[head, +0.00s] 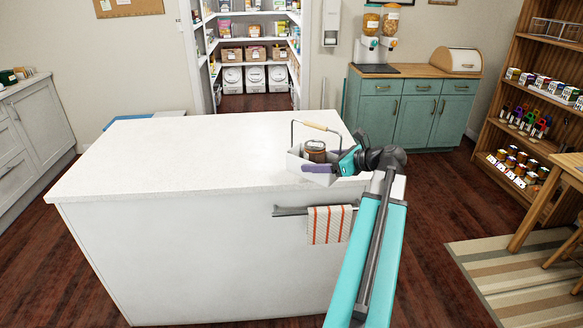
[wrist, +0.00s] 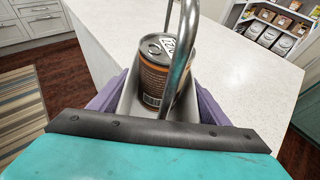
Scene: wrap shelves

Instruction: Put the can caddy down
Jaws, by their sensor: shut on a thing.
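The can caddy (head: 298,152) is a pale grey open box with a wire handle and a wooden grip. It is upright at the right end of the white island counter (head: 190,165), near its front edge. I cannot tell whether its base touches the top. A brown can (head: 315,151) stands inside it. My gripper (head: 317,169) is shut on the caddy. In the wrist view, its purple fingers press the caddy's two sides, and the can (wrist: 156,72) stands behind the metal handle (wrist: 181,62). The caddy's base is hidden there.
The rest of the counter top is bare. A striped towel (head: 328,224) hangs on a rail on the island's front. A teal cabinet (head: 408,108) stands behind, and a wooden shelf with cans (head: 513,160) is at the right.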

